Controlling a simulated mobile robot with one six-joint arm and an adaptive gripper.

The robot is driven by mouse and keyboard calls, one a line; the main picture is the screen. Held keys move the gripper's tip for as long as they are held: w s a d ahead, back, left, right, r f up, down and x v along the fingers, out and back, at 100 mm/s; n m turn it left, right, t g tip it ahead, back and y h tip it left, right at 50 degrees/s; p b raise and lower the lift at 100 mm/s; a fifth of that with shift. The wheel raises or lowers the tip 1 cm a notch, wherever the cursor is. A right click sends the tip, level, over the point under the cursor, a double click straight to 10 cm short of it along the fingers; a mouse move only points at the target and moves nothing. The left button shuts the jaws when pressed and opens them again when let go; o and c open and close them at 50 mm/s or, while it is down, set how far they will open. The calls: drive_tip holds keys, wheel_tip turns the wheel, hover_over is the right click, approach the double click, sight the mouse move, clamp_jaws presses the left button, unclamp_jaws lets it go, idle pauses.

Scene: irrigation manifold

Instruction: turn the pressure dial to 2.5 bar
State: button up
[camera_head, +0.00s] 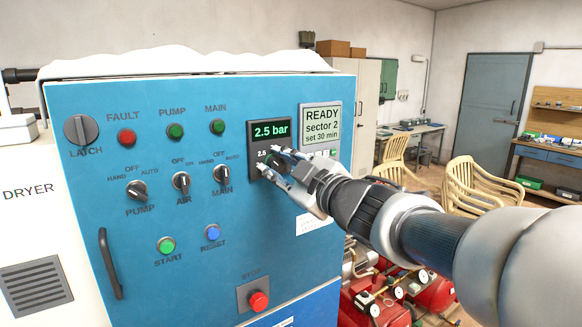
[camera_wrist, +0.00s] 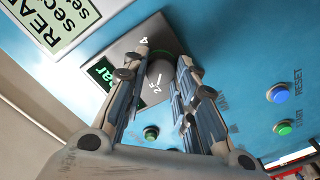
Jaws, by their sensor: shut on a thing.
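The pressure dial (camera_wrist: 161,70) is a dark round knob on a black panel of the blue cabinet. Its green display (camera_head: 271,130) above reads "2.5 bar". My gripper (camera_head: 272,163) reaches in from the right and is shut on the dial, with one finger on each side of it. The wrist view also shows my gripper (camera_wrist: 165,75) with its fingers around the knob. In the head view the fingers hide much of the dial. Scale marks beside the knob are partly visible in the wrist view.
A screen (camera_head: 321,122) right of the dial reads "READY sector 2 set 30 min". The cabinet (camera_head: 200,270) carries switches, lamps, a latch knob (camera_head: 81,130) and a red stop button (camera_head: 259,300). Red tanks with gauges (camera_head: 433,292) stand below my arm. Chairs (camera_head: 484,185) stand behind.

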drive_tip(key=o, duration=1.1)
drive_tip(key=shift+c, duration=0.2)
drive_tip(key=shift+s, duration=0.1)
drive_tip(key=v, duration=1.2)
